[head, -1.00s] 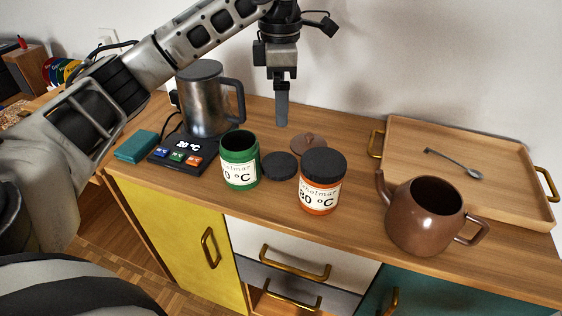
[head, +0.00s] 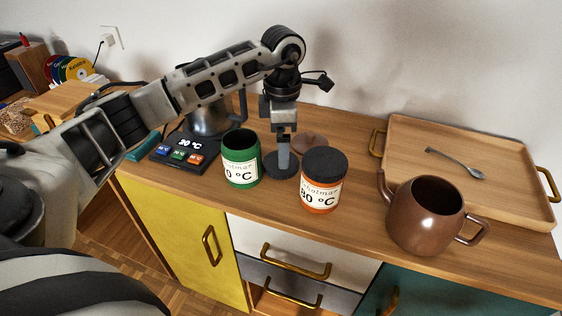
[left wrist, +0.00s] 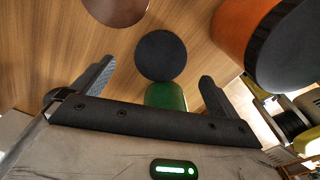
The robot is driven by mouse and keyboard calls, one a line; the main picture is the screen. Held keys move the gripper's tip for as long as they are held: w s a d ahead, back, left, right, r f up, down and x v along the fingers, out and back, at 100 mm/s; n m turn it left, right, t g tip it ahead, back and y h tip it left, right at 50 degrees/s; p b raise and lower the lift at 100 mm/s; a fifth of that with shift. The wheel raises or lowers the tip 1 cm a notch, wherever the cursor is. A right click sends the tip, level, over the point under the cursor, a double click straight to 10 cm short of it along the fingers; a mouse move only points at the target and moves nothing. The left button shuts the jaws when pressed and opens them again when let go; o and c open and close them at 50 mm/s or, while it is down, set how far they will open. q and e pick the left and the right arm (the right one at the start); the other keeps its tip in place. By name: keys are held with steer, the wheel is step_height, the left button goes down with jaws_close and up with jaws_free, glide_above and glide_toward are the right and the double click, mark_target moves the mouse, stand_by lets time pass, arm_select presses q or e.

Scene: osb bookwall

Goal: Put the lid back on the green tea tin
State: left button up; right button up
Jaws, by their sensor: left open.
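The green tea tin (head: 241,178) stands open and upright on the wooden counter, with a white label; part of it also shows in the left wrist view (left wrist: 166,96). A dark round lid (head: 274,172) lies flat on the counter just right of the tin. My left gripper (head: 284,165) points down over this lid, open and empty. In the left wrist view the lid (left wrist: 161,55) shows ahead of the gap between my open fingers (left wrist: 156,72). Whether the fingers touch it I cannot tell. My right gripper is not in view.
An orange tin (head: 321,190) with its dark lid on stands close right of the lid. A brown disc (head: 312,141) lies behind. A brown teapot (head: 425,222) and tray (head: 400,128) are right.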

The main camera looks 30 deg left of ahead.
arm_select(q)
step_height(320, 180, down, 5)
steer(key=shift+d+p, duration=0.15)
steer(key=shift+p, duration=0.35)
steer(key=shift+c, duration=0.3)
steer(key=c, duration=1.1)
steer(key=shift+o, duration=0.2)
steer(key=shift+r, duration=0.1)
step_height(320, 180, up, 18)
